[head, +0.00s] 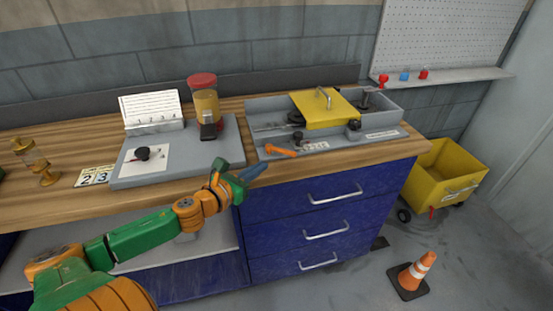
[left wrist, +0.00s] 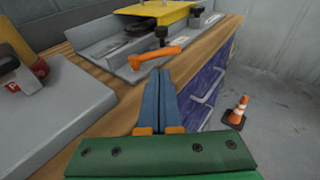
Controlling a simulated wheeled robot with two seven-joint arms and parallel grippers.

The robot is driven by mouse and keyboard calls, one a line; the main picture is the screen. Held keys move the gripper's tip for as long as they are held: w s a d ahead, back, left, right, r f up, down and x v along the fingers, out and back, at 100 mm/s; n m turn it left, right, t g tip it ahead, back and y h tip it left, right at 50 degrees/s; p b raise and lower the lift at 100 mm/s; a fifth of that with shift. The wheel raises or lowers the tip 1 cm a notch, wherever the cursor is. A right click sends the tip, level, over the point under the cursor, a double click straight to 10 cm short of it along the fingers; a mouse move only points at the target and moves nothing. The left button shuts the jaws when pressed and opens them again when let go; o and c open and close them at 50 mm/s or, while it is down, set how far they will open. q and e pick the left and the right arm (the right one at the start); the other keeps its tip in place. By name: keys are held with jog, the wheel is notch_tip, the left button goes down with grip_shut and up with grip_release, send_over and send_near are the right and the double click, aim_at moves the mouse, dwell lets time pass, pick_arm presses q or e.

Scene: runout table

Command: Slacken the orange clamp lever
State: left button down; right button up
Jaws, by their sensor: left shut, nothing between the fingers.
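The orange clamp lever (head: 280,151) sits at the front left of a grey metal fixture (head: 258,136) on the wooden bench. My left gripper (head: 258,170) is shut and empty, in front of the bench edge and a little below and left of the lever. Its blue fingers (left wrist: 160,74) are together in the left wrist view. A gap between fingers and lever shows in the head view. My right gripper is in neither view.
A yellow cover (head: 325,112) with a handle sits on the fixture. A grey board (head: 185,165) with a dispenser (head: 204,105) and card stands to the left. Blue drawers (head: 315,225) are below. A yellow cart (head: 445,175) and traffic cone (head: 413,273) stand right.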

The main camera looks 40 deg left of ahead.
aim_at(283, 152)
pick_arm(q)
jog(key=w, duration=0.2)
jog(key=w+f, duration=0.1)
jog(key=w, duration=0.5)
jog(key=shift+w+d+f+p, duration=0.1)
jog(key=shift+w+f+p, duration=0.05)
jog(key=shift+f+p, duration=0.25)
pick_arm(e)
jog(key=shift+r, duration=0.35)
